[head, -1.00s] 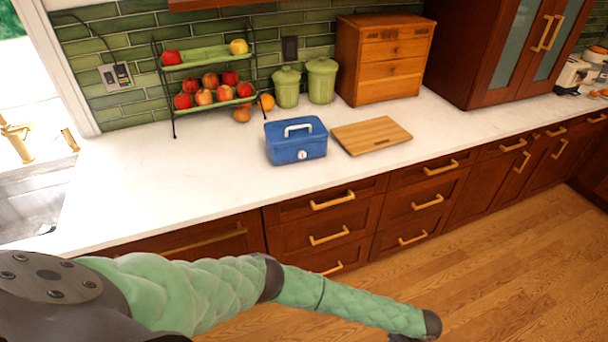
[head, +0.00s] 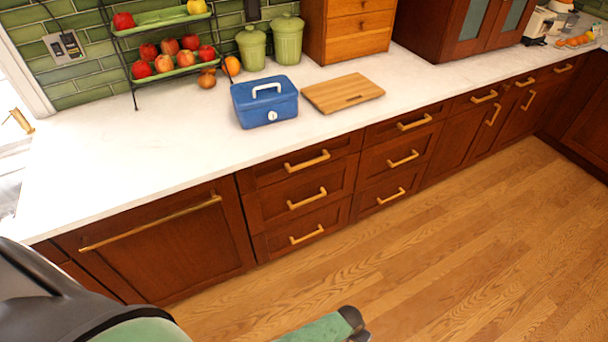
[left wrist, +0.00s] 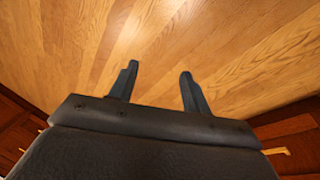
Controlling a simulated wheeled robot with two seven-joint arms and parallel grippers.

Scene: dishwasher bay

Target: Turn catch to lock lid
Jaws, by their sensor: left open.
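A blue box (head: 266,106) with a white handle on its lid sits on the white counter, left of a wooden board. A small white round catch (head: 270,117) is on its front face; its exact turn is too small to tell. The lid looks down on the box. My left arm comes in at the bottom of the head view, well below and in front of the counter. In the left wrist view, my left gripper (left wrist: 157,88) has its two fingers apart, with nothing between them and the wood floor beyond. My right gripper is not in view.
A wooden cutting board (head: 343,93) lies right of the box. Green canisters (head: 287,40), a fruit rack (head: 170,70) and a wooden drawer box (head: 345,32) stand behind. The counter (head: 150,150) left of the box is clear. Drawer handles (head: 307,161) stick out below.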

